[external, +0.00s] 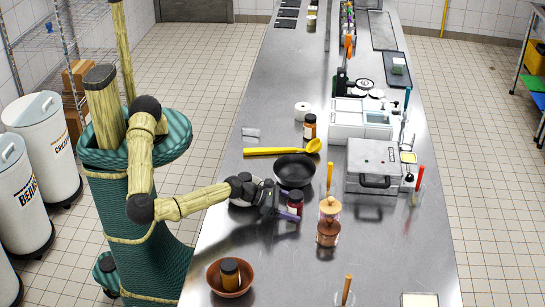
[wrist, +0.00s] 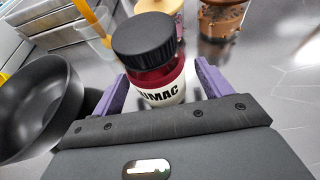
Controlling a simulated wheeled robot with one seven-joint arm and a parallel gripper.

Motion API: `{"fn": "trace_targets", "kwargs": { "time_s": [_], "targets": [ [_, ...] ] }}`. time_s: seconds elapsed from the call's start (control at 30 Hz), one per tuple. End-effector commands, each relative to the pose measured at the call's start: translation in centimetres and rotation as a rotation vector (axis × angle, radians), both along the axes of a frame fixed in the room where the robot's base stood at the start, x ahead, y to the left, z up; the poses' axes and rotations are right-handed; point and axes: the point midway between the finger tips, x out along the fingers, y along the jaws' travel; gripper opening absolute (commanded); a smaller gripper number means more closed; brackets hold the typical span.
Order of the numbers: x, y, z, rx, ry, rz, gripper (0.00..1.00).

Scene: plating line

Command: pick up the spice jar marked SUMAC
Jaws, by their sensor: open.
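The spice jar (wrist: 158,65) has a black lid, dark red contents and a white label reading "UMAC", with its first letter hidden. It stands upright between the two purple fingers of my gripper (wrist: 160,88) in the wrist view. The fingers are spread, one on each side of the jar. In the external view the jar (external: 295,201) stands on the steel counter (external: 262,279), just right of my gripper (external: 283,213), and is partly hidden by it.
A black pan (external: 295,170) sits close behind my gripper. A glass jar with brown contents (external: 328,228) stands to the right. A brown bowl (external: 213,280) holding another jar (external: 230,272) is at the front left. A yellow ladle (external: 280,150) lies farther back.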

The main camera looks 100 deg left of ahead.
Motion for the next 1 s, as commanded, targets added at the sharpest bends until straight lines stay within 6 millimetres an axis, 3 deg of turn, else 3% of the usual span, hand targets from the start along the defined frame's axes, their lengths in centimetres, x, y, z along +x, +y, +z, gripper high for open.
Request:
{"fn": "trace_targets", "kwargs": {
  "time_s": [0.2, 0.77, 1.0],
  "targets": [
    [2.5, 0.2, -0.9, -0.001, 0.0, 0.0, 0.77],
    [2.7, 0.2, -1.1, -0.001, 0.0, 0.0, 0.77],
    [2.7, 0.2, -1.1, -0.001, 0.0, 0.0, 0.34]
  ]
}}
